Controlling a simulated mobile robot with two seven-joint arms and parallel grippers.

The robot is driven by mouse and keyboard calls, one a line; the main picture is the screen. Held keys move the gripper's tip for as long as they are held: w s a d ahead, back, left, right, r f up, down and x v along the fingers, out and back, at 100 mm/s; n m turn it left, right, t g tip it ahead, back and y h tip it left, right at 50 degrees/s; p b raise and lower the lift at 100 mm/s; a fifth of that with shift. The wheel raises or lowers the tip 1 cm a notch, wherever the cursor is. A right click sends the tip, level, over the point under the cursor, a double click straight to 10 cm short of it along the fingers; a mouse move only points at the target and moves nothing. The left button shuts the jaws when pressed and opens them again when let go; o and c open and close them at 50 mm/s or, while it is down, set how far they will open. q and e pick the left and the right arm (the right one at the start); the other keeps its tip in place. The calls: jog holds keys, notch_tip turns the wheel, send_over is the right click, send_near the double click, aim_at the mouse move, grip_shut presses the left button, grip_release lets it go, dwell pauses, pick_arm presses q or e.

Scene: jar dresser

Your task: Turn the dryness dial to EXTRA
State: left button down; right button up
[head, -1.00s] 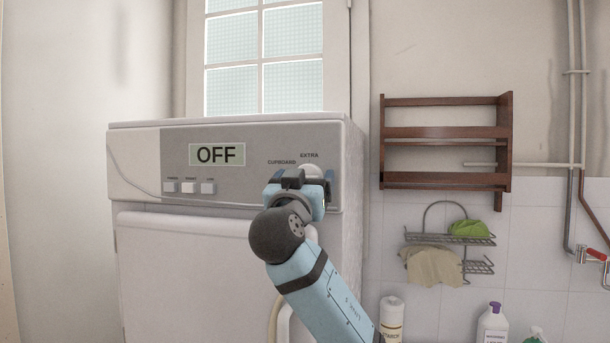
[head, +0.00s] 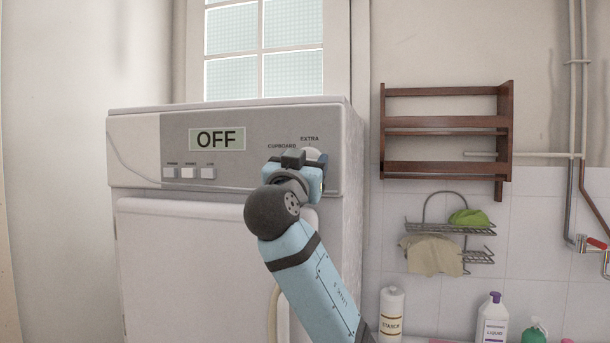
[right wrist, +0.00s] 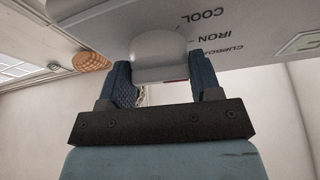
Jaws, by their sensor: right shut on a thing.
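The white dryness dial (head: 312,154) is on the right of the dryer's grey control panel, with CUPBOARD and EXTRA printed around its top. My right gripper (head: 306,163) is at the dial and hides most of it in the head view. In the right wrist view the dial (right wrist: 160,52) sits between the two blue fingers of the right gripper (right wrist: 159,68), which are shut on it. COOL, IRON and CUPBOARD labels show beside it there. I cannot read the dial's setting. The display (head: 217,139) reads OFF. My left gripper is out of view.
The dryer (head: 215,260) has several white buttons (head: 188,173) under its display. A wooden shelf (head: 445,133) and a wire rack (head: 450,228) hang on the right wall. A starch container (head: 391,312) and several bottles stand at lower right.

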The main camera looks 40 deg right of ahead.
jog(key=m+g+b, duration=0.1)
jog(key=m+b, duration=0.2)
jog(key=m+g+h+b, duration=0.1)
jog(key=m+b, duration=0.1)
jog(key=m, duration=0.1)
jog(key=m+g+b, duration=0.2)
jog(key=b, duration=0.1)
jog(key=shift+w+a+f+m+h+b, duration=0.1)
jog(key=shift+a+f+m+h+b, duration=0.05)
jog(key=shift+f+m+h+b, duration=0.2)
jog(key=shift+r+m+g, duration=0.15)
jog(key=shift+m+g, duration=0.25)
jog(key=shift+m, duration=0.25)
jog(key=shift+m+b, duration=0.55)
jog(key=shift+m, duration=0.05)
jog(key=m, duration=0.1)
jog(key=m+g, duration=0.1)
jog(key=m+g+b, duration=0.1)
jog(key=m, duration=0.1)
jog(key=shift+r, duration=0.25)
jog(key=m+g+y, duration=0.1)
jog(key=m+y, duration=0.1)
jog(key=m, duration=0.3)
jog(key=shift+r, duration=0.1)
jog(key=shift+m, duration=0.3)
jog(key=o, duration=0.9)
jog(key=shift+o, duration=0.2)
